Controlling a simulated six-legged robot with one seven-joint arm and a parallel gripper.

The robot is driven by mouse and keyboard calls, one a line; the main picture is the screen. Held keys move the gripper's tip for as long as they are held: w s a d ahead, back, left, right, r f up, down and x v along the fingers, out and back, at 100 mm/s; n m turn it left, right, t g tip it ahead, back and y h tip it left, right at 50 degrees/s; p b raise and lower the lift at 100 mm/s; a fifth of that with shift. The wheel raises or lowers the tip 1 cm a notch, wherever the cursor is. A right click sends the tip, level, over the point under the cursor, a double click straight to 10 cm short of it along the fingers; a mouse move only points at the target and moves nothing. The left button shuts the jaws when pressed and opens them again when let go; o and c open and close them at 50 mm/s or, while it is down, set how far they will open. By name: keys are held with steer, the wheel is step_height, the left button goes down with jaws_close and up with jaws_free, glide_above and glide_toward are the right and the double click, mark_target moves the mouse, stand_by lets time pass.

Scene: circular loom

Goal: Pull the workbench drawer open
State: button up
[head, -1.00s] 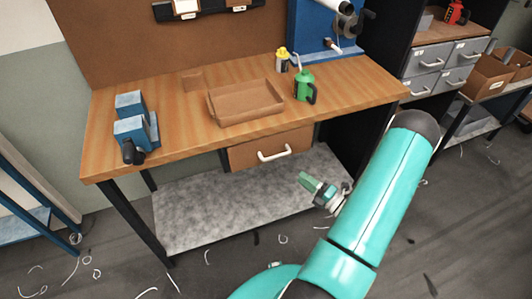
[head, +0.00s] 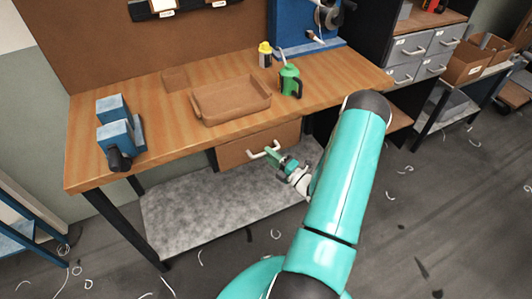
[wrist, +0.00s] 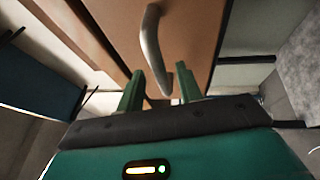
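The workbench (head: 300,115) has a wooden top, and its brown drawer (head: 232,154) hangs under the front edge. The drawer looks closed. Its pale curved handle (head: 262,151) also shows in the wrist view (wrist: 150,38), running down between the two green fingers. My gripper (head: 273,156) is at the right end of the handle in the head view. In the wrist view my gripper (wrist: 160,88) has its fingers apart, one on each side of the handle's lower end. I cannot tell whether either finger touches it.
A brown tray (head: 232,118), a green can (head: 290,82), a yellow-topped bottle (head: 265,54) and a blue vise (head: 117,140) stand on the bench. A grey lower shelf (head: 200,215) lies below the drawer. Curly shavings litter the floor.

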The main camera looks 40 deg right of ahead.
steer(key=shift+x, duration=1.05)
jaws_close()
steer(key=shift+s+a, duration=0.1)
steer(key=shift+s, duration=0.05)
